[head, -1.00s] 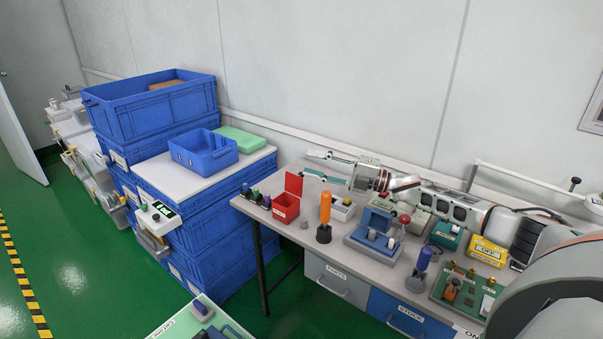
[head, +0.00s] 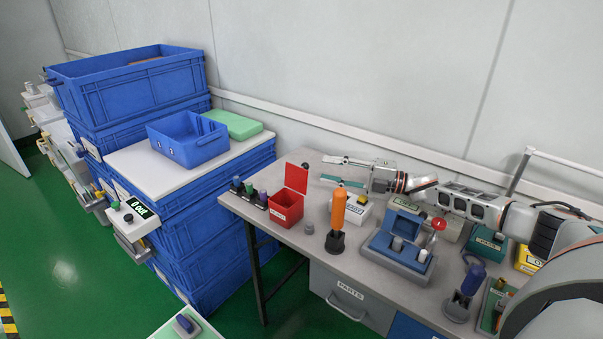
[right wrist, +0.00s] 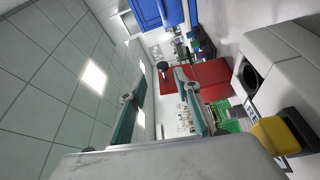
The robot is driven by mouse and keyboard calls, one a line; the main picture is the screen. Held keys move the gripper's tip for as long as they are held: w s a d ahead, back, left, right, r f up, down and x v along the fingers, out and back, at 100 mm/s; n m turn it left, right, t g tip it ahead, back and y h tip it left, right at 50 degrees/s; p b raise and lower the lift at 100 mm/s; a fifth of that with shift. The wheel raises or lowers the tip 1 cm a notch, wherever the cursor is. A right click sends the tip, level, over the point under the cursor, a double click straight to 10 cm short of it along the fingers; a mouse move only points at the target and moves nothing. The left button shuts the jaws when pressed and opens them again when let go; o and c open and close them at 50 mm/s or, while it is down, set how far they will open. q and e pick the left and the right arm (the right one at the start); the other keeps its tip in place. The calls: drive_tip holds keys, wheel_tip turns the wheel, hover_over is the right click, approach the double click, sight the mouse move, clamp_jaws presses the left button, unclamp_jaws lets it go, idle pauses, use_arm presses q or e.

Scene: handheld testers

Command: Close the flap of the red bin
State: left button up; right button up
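The red bin (head: 285,212) stands near the left end of the grey workbench. Its red flap (head: 296,178) stands up at the back, so the bin is open. My right gripper (head: 333,169) is just right of the flap, fingers pointing left, spread apart and empty. In the right wrist view, the open fingers of my right gripper (right wrist: 163,112) frame a gap, with a red surface (right wrist: 205,82) beyond them, partly covered by one finger. A small dark knob (head: 305,165) shows beside the flap's top edge. My left gripper is not in view.
Small dark-based pieces (head: 248,191) stand left of the bin. An orange-handled tool (head: 338,210) stands upright to its right, with a white box (head: 354,208) behind it. A blue holder (head: 395,250) is farther right. Blue crates (head: 200,240) stand left of the workbench.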

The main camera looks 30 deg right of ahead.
sight(306, 166)
drive_tip(key=x, duration=0.7)
drive_tip(key=shift+w+a+f, duration=0.25)
drive_tip(key=shift+w+f, duration=0.05)
drive_tip(key=shift+w, duration=0.05)
clamp_jaws()
